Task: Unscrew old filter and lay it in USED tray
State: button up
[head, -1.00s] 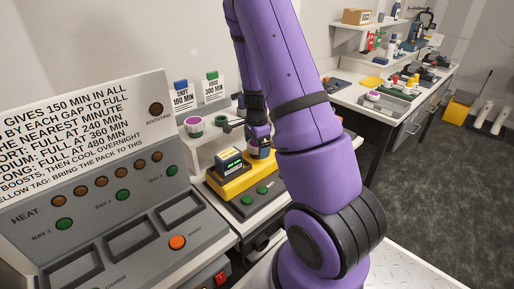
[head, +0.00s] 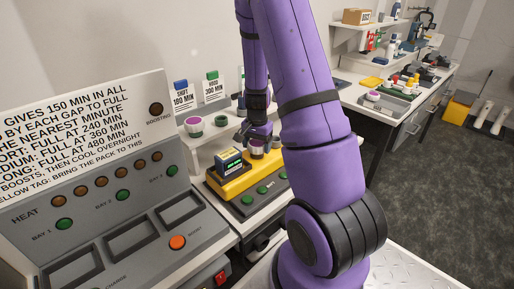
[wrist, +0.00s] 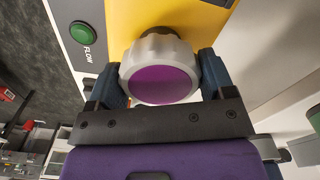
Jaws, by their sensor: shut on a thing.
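The old filter (wrist: 163,78) is a round grey cap with a ribbed rim and a purple face. In the wrist view it sits between the two dark blue fingers of my gripper (wrist: 160,84), which is shut on it. A dark neck shows between the filter and the yellow unit (wrist: 184,15). I cannot tell whether the filter is still threaded on. In the head view my gripper (head: 258,140) is over the right part of the yellow unit (head: 236,181), with the filter partly hidden beneath it. I cannot read any USED label on a tray.
Purple-topped and green-topped round parts (head: 194,126) stand on a shelf behind the unit. A grey charging panel (head: 110,230) fills the left front. My arm hides the bench's middle.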

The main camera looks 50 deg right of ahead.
jog(key=n, duration=0.4)
jog(key=shift+n, duration=0.4)
jog(key=n, duration=0.4)
jog(key=shift+n, duration=0.3)
jog(key=n, duration=0.4)
jog(key=shift+n, duration=0.3)
jog(key=n, duration=0.5)
jog(key=shift+r+n, duration=0.1)
jog(key=shift+n, duration=0.3)
jog(key=o, duration=1)
